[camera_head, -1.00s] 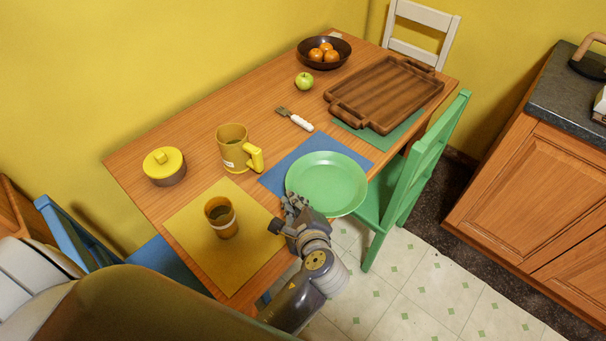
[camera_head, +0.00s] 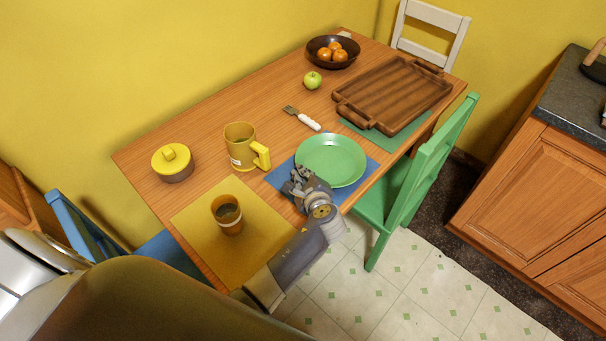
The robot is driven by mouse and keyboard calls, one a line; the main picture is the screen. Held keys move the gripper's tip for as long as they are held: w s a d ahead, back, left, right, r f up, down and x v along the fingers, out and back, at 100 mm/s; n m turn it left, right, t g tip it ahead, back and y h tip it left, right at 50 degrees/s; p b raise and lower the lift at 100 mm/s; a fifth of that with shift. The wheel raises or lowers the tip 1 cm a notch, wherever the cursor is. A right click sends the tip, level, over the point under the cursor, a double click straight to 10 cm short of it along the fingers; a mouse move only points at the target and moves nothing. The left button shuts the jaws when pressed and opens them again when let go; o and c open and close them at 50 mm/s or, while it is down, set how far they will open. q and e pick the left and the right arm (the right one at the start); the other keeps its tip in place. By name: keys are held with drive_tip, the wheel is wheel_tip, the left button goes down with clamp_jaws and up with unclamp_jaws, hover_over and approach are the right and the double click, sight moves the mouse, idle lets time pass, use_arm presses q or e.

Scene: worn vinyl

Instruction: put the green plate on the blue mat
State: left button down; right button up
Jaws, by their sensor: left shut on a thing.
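The green plate (camera_head: 333,160) is over the blue mat (camera_head: 368,174) on the wooden table. Mat edges show around it; I cannot tell whether the plate touches the mat. My left gripper (camera_head: 301,177) is shut on the plate's near-left rim, and its fingers partly hide that rim. My right gripper is not in view.
Left of the plate are a yellow mug (camera_head: 241,147), a yellow mat (camera_head: 193,218) with a cup (camera_head: 228,212), and a lidded pot (camera_head: 173,163). Behind are a fork (camera_head: 302,118), an apple (camera_head: 312,80) and a wooden tray (camera_head: 392,93). A green chair (camera_head: 428,160) stands at right.

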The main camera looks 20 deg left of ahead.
use_arm(q)
drive_tip(key=c, duration=2)
unclamp_jaws()
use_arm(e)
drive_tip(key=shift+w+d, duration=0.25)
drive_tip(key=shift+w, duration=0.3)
use_arm(q)
drive_tip(key=v, duration=1)
drive_tip(key=shift+s+d+r, duration=0.1)
drive_tip(key=shift+s+d, duration=0.15)
drive_tip(key=shift+s, duration=0.05)
drive_tip(key=shift+s+d+r, duration=0.35)
drive_tip(key=shift+s, duration=0.1)
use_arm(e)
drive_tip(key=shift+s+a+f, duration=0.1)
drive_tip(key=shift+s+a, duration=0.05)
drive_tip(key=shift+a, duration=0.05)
